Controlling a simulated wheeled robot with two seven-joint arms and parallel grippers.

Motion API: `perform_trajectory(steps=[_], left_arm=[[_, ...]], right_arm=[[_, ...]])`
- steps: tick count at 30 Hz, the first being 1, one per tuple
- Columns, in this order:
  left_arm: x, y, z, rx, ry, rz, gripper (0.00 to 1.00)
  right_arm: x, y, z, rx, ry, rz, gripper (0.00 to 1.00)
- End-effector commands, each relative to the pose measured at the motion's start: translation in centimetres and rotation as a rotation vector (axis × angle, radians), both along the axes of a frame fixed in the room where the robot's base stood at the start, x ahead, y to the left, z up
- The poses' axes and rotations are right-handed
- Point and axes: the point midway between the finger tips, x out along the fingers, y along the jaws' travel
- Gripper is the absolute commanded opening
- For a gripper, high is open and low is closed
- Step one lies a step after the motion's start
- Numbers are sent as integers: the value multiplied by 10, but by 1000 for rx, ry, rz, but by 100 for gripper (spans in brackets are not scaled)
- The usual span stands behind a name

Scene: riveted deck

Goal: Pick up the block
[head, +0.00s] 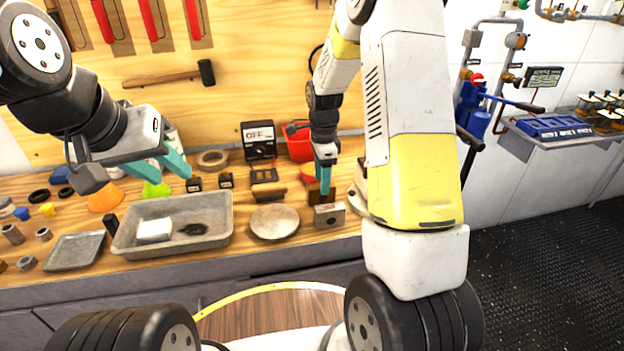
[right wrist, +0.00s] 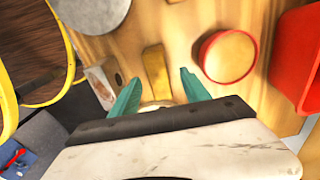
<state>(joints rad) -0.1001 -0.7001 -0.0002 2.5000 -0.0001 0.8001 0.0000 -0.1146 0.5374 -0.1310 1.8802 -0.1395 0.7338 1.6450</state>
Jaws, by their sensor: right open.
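A brownish-yellow block (right wrist: 156,75) lies on the wooden bench and shows between my right fingertips in the right wrist view. In the head view this block (head: 316,194) is partly hidden behind my right gripper (head: 326,190). My right gripper is open and empty, pointing down over the block. In the right wrist view its teal fingers (right wrist: 161,77) stand apart; I cannot tell how far above the block they are. A grey metal block with a hole (head: 329,216) sits just in front. My left gripper (head: 172,175) is open and empty above the left part of the bench.
A grey tray (head: 220,238) holding a white item and a dark item stands left. A round grey disc (head: 274,222) lies beside the metal block. A red bin (head: 299,147) and a round red-sided object (right wrist: 228,57) are close to my right gripper. A meter (head: 258,140) stands behind.

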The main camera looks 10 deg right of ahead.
Motion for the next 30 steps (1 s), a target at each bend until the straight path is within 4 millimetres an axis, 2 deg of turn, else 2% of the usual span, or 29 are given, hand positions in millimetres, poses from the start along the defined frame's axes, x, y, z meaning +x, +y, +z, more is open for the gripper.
perform_trajectory(steps=[9, 18, 26, 27, 30], left_arm=[[0, 0, 0, 0, 0, 0, 36], [0, 0, 0, 0, 0, 0, 36], [0, 0, 0, 0, 0, 0, 36], [0, 0, 0, 0, 0, 0, 36], [0, 0, 0, 0, 0, 0, 36]], right_arm=[[-2, 1, -44, 0, 2, 2, 55], [-2, 1, -49, 0, -2, 3, 55], [-2, 1, -49, 0, -2, 2, 4], [-2, 1, -49, 0, -2, 2, 0], [-2, 1, -48, 0, -2, 2, 0]])
